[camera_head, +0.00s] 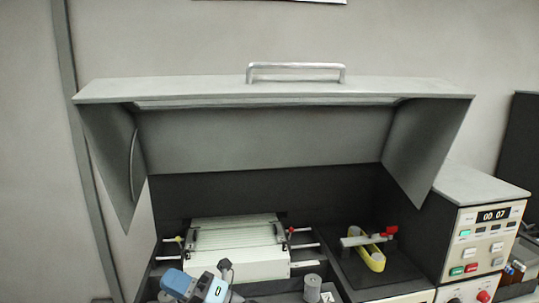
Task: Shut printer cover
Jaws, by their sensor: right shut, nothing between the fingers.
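The printer cover (265,140) is a large grey hood. It stands raised and open above the printer, with a metal bar handle (296,66) on its top edge. Under it the printer's inside shows, with a white ribbed unit (240,240) on rails in a dark bay. My right gripper (225,268) is low in the picture, in front of the white unit and well below the cover handle. It is shut and empty, apart from the cover. Its lower part is cut off by the bottom edge. My left gripper is not in view.
A yellow belt loop (376,260) with a pale bar and red knobs lies on the dark right side of the bay. A control panel (486,240) with a display and buttons stands at the right. A grey post (85,150) stands behind at the left.

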